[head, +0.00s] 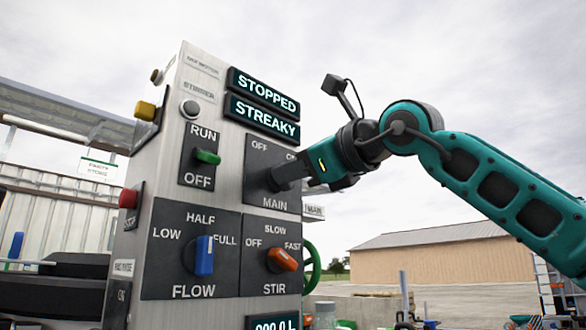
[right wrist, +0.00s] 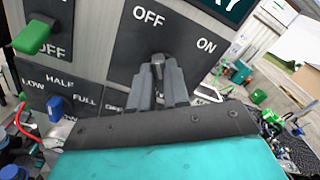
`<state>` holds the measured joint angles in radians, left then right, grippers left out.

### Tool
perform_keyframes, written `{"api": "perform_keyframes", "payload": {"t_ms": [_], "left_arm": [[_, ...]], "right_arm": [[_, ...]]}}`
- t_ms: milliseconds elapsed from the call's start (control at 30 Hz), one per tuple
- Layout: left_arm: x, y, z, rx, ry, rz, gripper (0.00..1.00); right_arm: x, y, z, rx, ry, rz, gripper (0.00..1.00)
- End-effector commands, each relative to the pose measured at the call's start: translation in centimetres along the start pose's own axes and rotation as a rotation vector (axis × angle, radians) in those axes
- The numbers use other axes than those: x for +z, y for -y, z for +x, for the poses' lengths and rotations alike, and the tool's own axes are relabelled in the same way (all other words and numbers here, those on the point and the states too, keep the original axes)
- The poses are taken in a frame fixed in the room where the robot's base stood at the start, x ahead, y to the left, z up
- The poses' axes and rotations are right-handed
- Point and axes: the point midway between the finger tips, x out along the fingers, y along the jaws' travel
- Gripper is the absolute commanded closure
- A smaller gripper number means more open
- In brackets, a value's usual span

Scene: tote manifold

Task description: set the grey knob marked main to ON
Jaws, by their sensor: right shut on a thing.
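The grey main knob (right wrist: 158,61) sits on a dark plate (head: 257,158) lettered OFF, ON and MAIN, on the front of a metal control cabinet. My right gripper (head: 277,181) reaches in from the right and covers the knob in the head view. In the right wrist view its two dark fingers (right wrist: 158,78) are shut on the knob from both sides. The knob's top shows between the fingertips, below the OFF word; its exact pointing is hard to tell. My left gripper is not in view.
Close by on the cabinet are a green RUN/OFF switch (head: 207,157), a blue FLOW knob (head: 204,255) and an orange STIR knob (head: 282,259). Displays above read STOPPED (head: 265,90) and STREAKY (head: 262,115). A red button (head: 128,198) is on the left side. Open air lies right of the cabinet.

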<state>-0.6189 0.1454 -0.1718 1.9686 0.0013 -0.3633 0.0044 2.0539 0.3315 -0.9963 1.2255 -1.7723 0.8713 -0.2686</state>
Motion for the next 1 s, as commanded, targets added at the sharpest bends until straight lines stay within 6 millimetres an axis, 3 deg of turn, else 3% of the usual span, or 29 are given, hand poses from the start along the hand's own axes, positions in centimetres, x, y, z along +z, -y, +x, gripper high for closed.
{"api": "perform_keyframes", "payload": {"t_ms": [467,1000], "left_arm": [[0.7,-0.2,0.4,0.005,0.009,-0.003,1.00],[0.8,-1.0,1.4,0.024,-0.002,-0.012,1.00]], "right_arm": [[-0.1,0.0,0.0,0.000,0.000,0.121,1.00],[-0.3,0.3,0.0,0.000,0.000,0.605,1.00]]}}
